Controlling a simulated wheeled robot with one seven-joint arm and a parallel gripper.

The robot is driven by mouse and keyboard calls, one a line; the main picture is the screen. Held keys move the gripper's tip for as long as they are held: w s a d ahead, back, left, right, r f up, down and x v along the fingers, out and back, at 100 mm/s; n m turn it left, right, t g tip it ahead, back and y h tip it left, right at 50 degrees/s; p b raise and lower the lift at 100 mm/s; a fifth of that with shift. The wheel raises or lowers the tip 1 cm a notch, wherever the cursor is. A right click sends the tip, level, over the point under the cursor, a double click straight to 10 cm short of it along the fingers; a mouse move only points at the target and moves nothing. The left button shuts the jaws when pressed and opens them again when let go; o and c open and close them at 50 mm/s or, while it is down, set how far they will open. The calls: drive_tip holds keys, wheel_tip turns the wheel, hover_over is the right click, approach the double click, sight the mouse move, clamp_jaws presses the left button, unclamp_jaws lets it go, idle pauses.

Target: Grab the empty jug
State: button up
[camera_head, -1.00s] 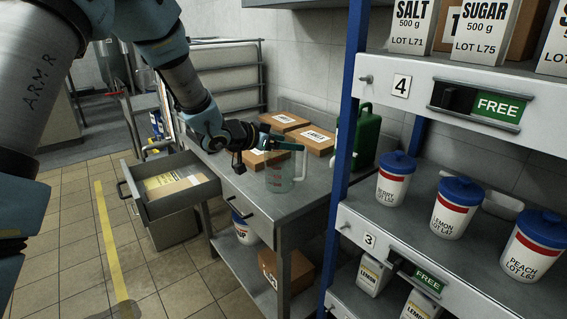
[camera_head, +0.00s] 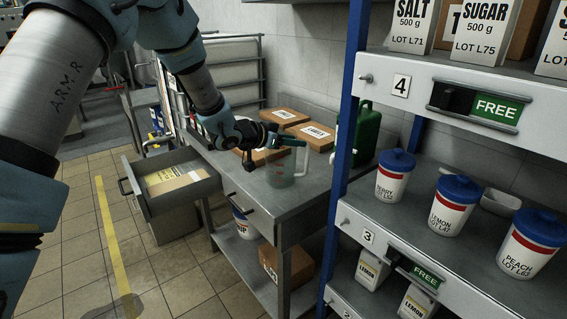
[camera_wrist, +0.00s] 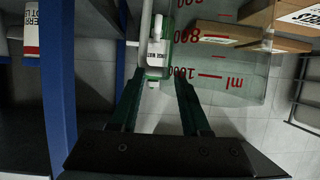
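The clear jug (camera_head: 284,172) stands on the steel table, its pale handle on the right side. It looks empty. My gripper (camera_head: 298,142) reaches across the jug's top from the left, its teal fingers near the upper handle. In the wrist view the clear wall of the jug with red ml marks (camera_wrist: 222,75) is at upper right. There my gripper (camera_wrist: 158,82) has its two fingers apart, with the pale upright handle (camera_wrist: 147,30) seeming to lie in line between them. I cannot tell whether either finger touches it.
A green canister (camera_head: 367,135) stands behind the jug to the right. Several cardboard boxes (camera_head: 319,133) lie behind it on the table. A blue-posted shelf (camera_head: 346,120) with white tubs (camera_head: 452,208) rises close on the right. An open drawer (camera_head: 152,205) sticks out at the left.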

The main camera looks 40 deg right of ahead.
clamp_jaws()
drive_tip(key=shift+a+f, duration=0.1)
drive_tip(key=shift+f, duration=0.05)
idle(0.6)
